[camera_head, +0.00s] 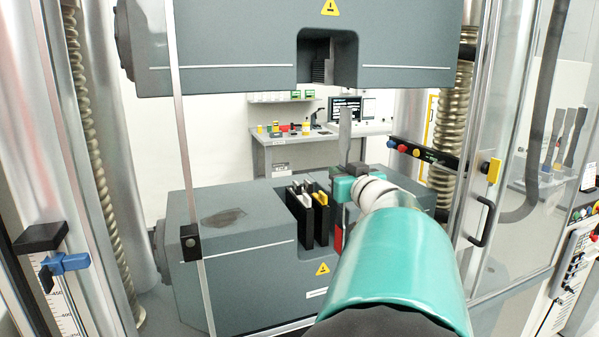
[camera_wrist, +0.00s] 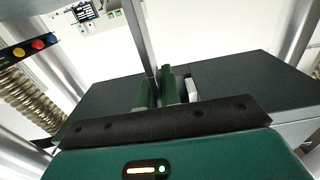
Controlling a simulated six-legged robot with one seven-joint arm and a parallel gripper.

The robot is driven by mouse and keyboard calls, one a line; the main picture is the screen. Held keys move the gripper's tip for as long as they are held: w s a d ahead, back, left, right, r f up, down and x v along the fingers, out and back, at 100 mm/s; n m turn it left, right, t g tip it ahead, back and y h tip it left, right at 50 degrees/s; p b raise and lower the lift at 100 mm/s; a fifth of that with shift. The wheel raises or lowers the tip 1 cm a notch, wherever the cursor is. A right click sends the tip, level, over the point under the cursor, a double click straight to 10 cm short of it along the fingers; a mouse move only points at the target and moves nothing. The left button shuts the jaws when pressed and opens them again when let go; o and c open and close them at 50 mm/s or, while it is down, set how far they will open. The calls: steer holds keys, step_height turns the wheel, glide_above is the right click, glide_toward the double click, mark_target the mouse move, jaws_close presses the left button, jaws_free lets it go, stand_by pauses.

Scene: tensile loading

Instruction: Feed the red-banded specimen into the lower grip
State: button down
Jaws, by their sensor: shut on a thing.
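The red-banded specimen is a flat grey metal strip (camera_head: 345,130), held upright by my gripper (camera_head: 345,187). Its red band (camera_head: 338,238) shows below the gripper, partly hidden by my teal arm. In the wrist view the strip (camera_wrist: 138,35) rises between the two green fingers (camera_wrist: 157,90), which are shut on it. The lower grip (camera_head: 245,232) is a big dark grey block with a front slot holding dark jaws (camera_head: 308,218). The specimen appears to the right of these jaws, apart from them. Its lower tip is hidden, so its depth relative to the slot is unclear.
The upper grip (camera_head: 230,60) hangs above with its own recess. Threaded columns (camera_head: 88,130) and clear guard panels flank the space. More flat specimens (camera_head: 565,140) stand at right. A bar with coloured buttons (camera_head: 425,153) is behind my arm. A workbench (camera_head: 300,150) stands behind.

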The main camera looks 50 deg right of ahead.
steer(key=x, duration=2.3)
steer(key=shift+w, duration=0.45)
stand_by(1.6)
steer(key=shift+f, duration=0.1)
stand_by(0.5)
steer(key=shift+f, duration=0.2)
stand_by(0.5)
steer(key=c, duration=1.5)
jaws_free()
steer(key=shift+f, duration=0.15)
